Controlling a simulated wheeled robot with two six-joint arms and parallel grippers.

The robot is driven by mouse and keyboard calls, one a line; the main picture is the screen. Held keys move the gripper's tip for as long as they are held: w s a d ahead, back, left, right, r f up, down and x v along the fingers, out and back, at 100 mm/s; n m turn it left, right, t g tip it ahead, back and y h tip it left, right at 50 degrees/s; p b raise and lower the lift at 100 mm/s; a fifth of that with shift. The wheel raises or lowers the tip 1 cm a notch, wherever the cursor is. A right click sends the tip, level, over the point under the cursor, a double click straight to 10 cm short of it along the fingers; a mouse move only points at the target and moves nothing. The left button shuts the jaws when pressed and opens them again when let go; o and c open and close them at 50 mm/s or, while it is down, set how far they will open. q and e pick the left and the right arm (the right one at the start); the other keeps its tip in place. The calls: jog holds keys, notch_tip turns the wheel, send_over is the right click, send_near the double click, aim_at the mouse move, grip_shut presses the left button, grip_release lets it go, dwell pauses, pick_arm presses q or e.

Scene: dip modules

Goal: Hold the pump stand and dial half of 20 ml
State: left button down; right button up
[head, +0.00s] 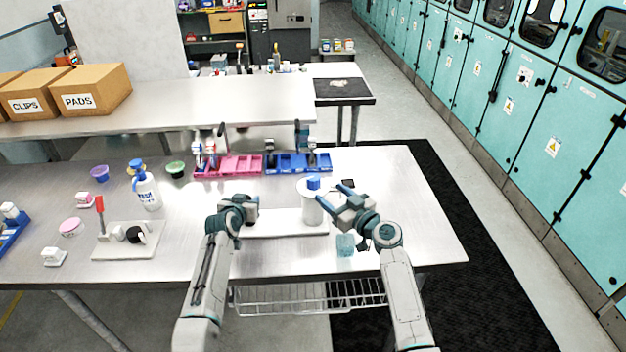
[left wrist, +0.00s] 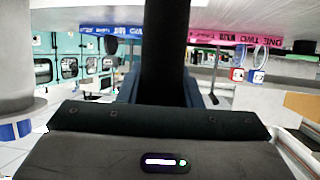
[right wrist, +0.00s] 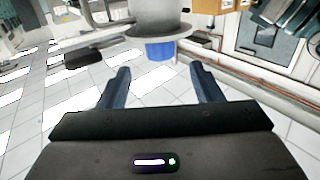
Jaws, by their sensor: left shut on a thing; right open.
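The pump (head: 313,208) is a white cylinder with a blue dial (head: 313,183) on top, at the right end of a flat pale base (head: 285,228) on the bench. My left gripper (head: 251,206) is at the left end of that base. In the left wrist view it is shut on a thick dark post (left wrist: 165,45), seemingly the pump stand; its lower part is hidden. My right gripper (head: 338,195) is open just right of the dial. In the right wrist view, which looks upside down, the blue dial (right wrist: 160,50) appears beyond and between the open fingertips, apart from them.
A pale blue transparent block or vessel (head: 345,246) stands below the right gripper near the front edge. Pink trays (head: 236,165) and blue trays (head: 287,163) lie behind. A white bottle (head: 147,192) and a board with a red-handled tool (head: 100,205) are left. Bench right side is clear.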

aim_at(318, 183)
jog(key=x, duration=0.9)
